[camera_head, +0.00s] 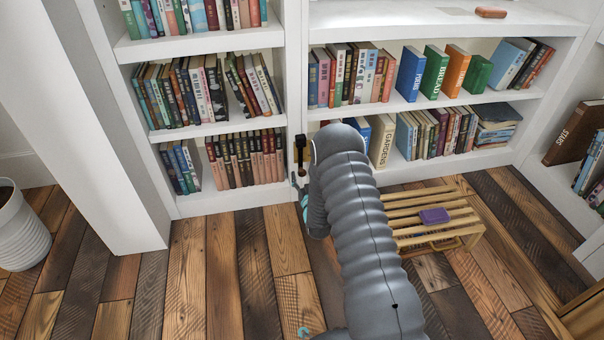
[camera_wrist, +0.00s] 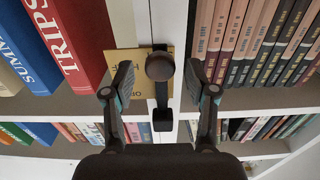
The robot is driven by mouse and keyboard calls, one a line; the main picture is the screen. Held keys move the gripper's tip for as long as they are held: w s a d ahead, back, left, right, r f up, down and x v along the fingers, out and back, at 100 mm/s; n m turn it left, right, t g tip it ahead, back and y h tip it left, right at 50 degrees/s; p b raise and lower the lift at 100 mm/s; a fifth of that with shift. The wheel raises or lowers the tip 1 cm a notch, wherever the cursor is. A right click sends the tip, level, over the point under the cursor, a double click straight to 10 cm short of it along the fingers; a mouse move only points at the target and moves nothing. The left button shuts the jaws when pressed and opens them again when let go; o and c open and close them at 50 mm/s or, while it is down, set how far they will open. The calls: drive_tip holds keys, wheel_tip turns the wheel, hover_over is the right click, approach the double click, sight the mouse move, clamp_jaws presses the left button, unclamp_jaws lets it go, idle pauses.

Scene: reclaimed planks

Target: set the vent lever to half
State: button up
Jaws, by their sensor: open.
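The vent lever (camera_wrist: 160,67) is a dark round knob on a black upright bar, in front of a tan plate (camera_wrist: 136,62) on the white bookcase post. A black block (camera_wrist: 162,120) sits at the bar's other end. In the head view the lever's black part (camera_head: 300,142) shows just left of my arm. My gripper (camera_wrist: 160,82) is open, one finger on each side of the knob, with visible gaps on both sides. In the head view my gripper is mostly hidden by my arm. Lettering on the plate is mostly covered.
White bookcases (camera_head: 294,70) full of books stand on both sides of the post. A slatted wooden bench (camera_head: 400,212) with a purple book (camera_head: 434,216) stands to the right of my arm. A white pot (camera_head: 20,235) is at far left. The plank floor between is clear.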

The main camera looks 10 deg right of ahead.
drive_tip(key=shift+w+a, duration=0.1)
drive_tip(key=shift+w, duration=1.15)
clamp_jaws()
